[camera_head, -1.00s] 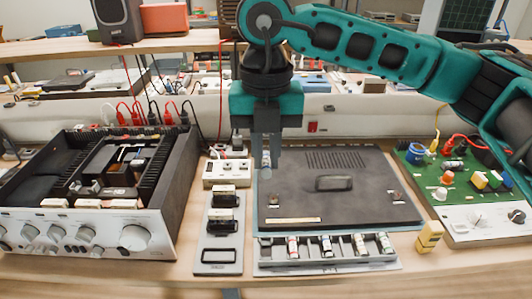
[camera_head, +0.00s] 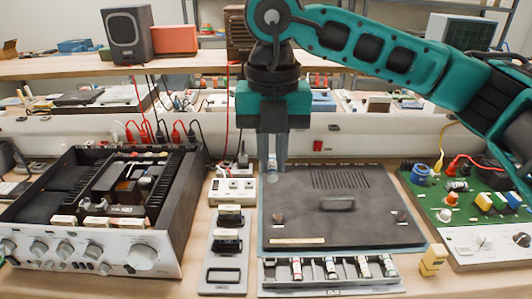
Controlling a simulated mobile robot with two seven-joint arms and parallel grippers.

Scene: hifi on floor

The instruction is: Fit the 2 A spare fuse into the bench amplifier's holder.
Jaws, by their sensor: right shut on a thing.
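The bench amplifier (camera_head: 95,205) stands open-topped at the left, its silver front with knobs facing me. I cannot make out its fuse holder among the parts inside. My right gripper (camera_head: 272,168) points down above the back left of a dark flat cover. It is shut on a small pale cylinder (camera_head: 272,160), which looks like a fuse; its marking is too small to read. The gripper is well to the right of the amplifier. A fuse tray (camera_head: 330,285) at the front holds several small fuses with coloured bands. My left gripper is not in view.
The dark cover (camera_head: 385,222) with a handle lies behind the fuse tray. A grey plate with black holders (camera_head: 223,250) and a white box (camera_head: 232,190) stand between amplifier and cover. A green circuit board (camera_head: 465,205) and a yellow block (camera_head: 433,259) are at right.

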